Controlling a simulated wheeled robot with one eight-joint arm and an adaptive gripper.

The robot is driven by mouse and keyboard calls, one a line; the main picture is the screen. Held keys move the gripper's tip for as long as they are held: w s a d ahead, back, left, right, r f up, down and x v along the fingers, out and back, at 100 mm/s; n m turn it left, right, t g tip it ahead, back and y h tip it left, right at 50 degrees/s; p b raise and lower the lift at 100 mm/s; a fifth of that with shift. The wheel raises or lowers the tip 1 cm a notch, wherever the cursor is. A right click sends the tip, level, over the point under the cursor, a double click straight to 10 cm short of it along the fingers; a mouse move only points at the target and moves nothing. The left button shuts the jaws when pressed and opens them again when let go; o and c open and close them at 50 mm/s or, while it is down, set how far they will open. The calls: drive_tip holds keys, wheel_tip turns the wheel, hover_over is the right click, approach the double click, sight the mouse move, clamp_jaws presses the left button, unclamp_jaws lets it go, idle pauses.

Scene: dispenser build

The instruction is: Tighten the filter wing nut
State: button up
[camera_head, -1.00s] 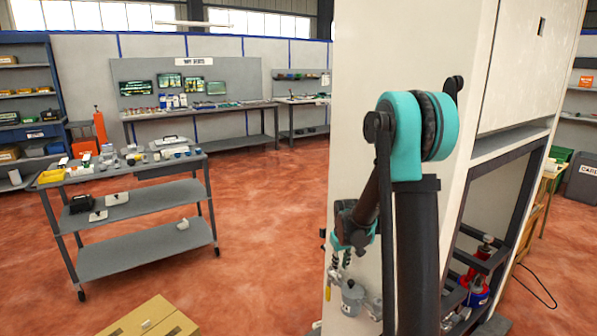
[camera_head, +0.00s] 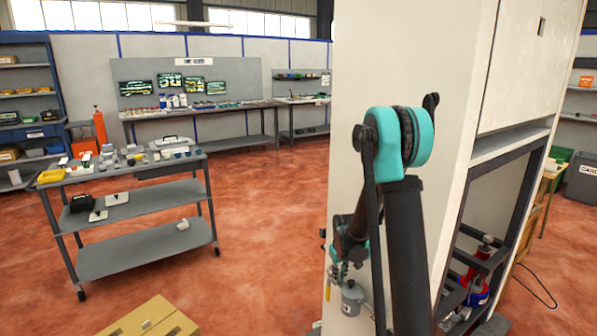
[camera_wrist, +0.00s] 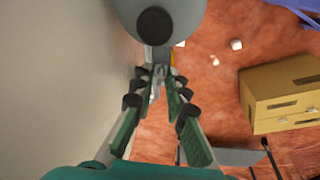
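The grey filter housing (camera_head: 352,298) is mounted low on the white cabinet's side, with metal pipe fittings above it. My gripper (camera_head: 340,270) is close above these fittings, partly hidden by my own arm. In the wrist view my gripper (camera_wrist: 159,76) has its green-padded fingers apart, with a gap between the tips. A small pale metal piece shows in that gap; I cannot tell whether it is the wing nut or whether a finger touches it. A large grey round body (camera_wrist: 175,12) with a dark round centre lies just beyond the tips. The wing nut is not clearly distinguishable.
The white cabinet wall (camera_wrist: 60,70) runs close along the left of the fingers. A cardboard box (camera_head: 152,320) lies on the floor. A grey trolley (camera_head: 140,203) with small parts stands at the left. Open floor lies between trolley and cabinet.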

clamp_jaws()
drive_tip(key=m, duration=0.3)
drive_tip(key=shift+h, duration=0.3)
drive_tip(key=shift+m+h, duration=0.3)
drive_tip(key=shift+m, duration=0.8)
